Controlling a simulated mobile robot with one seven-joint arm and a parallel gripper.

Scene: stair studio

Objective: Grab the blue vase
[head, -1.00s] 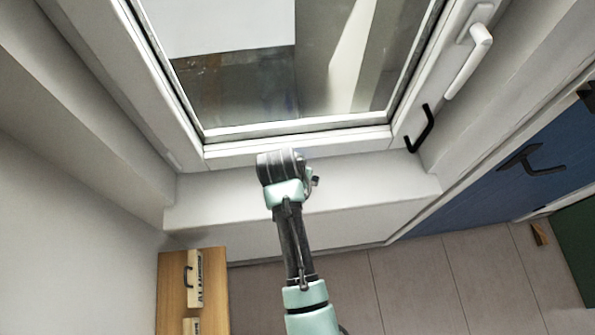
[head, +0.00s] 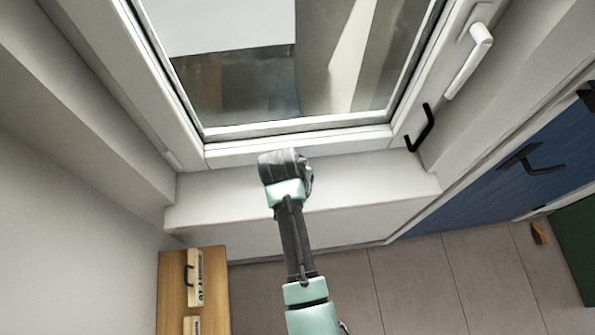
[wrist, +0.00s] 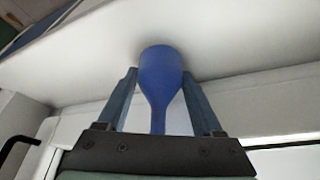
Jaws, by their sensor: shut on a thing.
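The blue vase (wrist: 160,75) shows in the wrist view, with a wide rounded end and a narrow neck that runs down toward the gripper's base. My gripper (wrist: 160,88) has a finger on each side of it and is shut on it. The wide end lies at the pale surface of the window sill (wrist: 90,65); I cannot tell whether it touches. In the head view my arm reaches to the sill (head: 375,180) below the window, and its wrist hides the gripper's fingers and the vase.
A closed window (head: 300,145) with a white handle (head: 468,62) stands behind the sill. A black handle (head: 422,128) is to the right. A blue panel (head: 480,175) stands at the right. A wooden cabinet (head: 175,290) is at the lower left. The sill right of my wrist is clear.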

